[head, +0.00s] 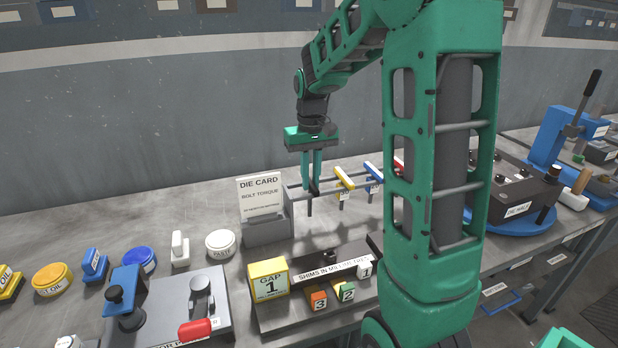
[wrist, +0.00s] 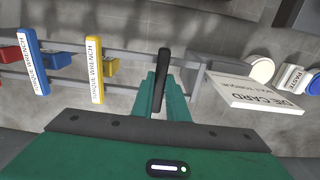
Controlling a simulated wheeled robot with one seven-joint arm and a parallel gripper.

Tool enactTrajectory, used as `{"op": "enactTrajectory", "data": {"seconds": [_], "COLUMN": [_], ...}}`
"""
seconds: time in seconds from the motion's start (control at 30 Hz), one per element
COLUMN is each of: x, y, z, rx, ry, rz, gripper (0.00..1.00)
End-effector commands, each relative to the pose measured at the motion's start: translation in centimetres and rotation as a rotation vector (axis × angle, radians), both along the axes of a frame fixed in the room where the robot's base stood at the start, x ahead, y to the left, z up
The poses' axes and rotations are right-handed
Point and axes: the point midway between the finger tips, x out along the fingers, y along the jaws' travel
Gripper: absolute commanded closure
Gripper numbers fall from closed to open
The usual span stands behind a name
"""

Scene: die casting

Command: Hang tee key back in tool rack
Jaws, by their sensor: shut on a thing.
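My gripper (head: 312,186) is shut on the black tee key (head: 310,205), at the left end of the tool rack (head: 326,178). In the wrist view the key's black bar (wrist: 162,66) lies between my green fingers (wrist: 158,88). In the head view its stem points down below the fingertips. The rack's rails (wrist: 130,58) run on both sides of the key in the wrist view. A yellow torque wrench (head: 344,178) and a blue one (head: 373,171) hang in the rack to the right. I cannot tell whether the key touches the rails.
The die card (head: 261,200) stands just left of the rack. In front are the yellow gap block (head: 268,278) and numbered shims (head: 318,299). My arm hides the rack's right part, where a red tool (head: 398,163) partly shows. Bare bench lies behind the die card.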

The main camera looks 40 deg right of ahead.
Motion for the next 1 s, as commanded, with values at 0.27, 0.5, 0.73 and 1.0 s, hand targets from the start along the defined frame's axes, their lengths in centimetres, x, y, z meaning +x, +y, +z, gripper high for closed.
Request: {"op": "enactTrajectory", "data": {"seconds": [0.27, 0.5, 0.73, 1.0], "x": [0.0, 0.0, 0.1, 0.0], "y": [0.0, 0.0, -0.1, -0.1], "z": [0.0, 0.6, 4.4, 9.7], "rx": [0.0, 0.0, -0.001, -0.001], "ry": [0.0, -0.001, -0.004, -0.003], "rz": [0.0, -0.001, -0.001, -0.001], "gripper": [0.68, 0.68, 0.68, 0.68]}}
